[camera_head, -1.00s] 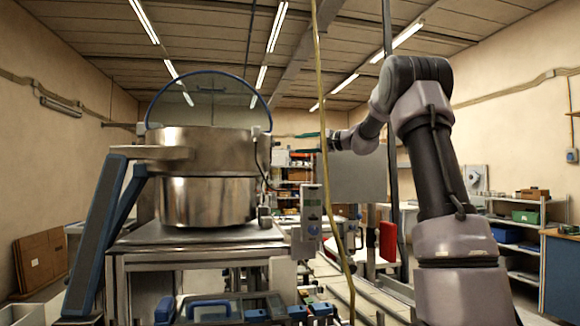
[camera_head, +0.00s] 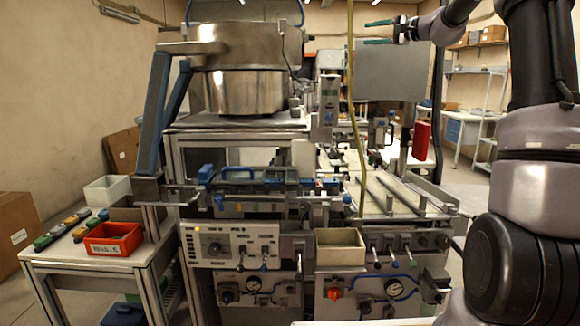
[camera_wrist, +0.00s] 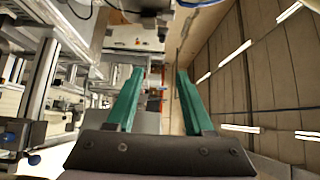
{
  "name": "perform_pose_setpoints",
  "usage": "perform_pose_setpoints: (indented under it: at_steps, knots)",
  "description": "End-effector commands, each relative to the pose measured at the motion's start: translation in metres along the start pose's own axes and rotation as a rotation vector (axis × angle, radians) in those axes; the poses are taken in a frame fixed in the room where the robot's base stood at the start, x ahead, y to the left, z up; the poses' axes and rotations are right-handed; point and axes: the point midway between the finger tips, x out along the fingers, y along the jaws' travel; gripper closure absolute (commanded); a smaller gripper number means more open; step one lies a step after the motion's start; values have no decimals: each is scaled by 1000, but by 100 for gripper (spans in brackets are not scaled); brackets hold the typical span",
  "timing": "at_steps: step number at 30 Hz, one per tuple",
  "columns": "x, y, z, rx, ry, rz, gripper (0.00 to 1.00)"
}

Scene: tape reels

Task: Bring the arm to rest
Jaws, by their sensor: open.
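My gripper (camera_head: 380,32) shows at the upper right of the head view, with its green fingers pointing left. It is held high, in front of a grey panel (camera_head: 390,72), well above the machine's work surface. In the wrist view my gripper (camera_wrist: 158,85) has its two green fingers spread apart with nothing between them. My arm comes in from the right edge of the head view.
A machine with a steel bowl (camera_head: 237,90) stands at the left and centre. A control panel (camera_head: 232,245) is on its front. A red bin (camera_head: 113,240) sits on a side table (camera_head: 75,262). A beige tray (camera_head: 340,250) is at front centre. A red box (camera_head: 421,141) hangs at the right.

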Motion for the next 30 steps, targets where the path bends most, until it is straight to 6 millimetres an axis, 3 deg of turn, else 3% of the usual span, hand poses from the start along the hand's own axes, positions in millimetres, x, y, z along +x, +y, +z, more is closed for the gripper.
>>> perform_pose_setpoints:
  at_steps: [11,20,26,30]
  knots:
    - [-11,9,54,-37,-31,129,48]
    - [-42,33,130,-105,-62,324,48]
    - [-98,70,211,-206,-74,540,48]
    - [-157,110,265,-309,-65,712,48]
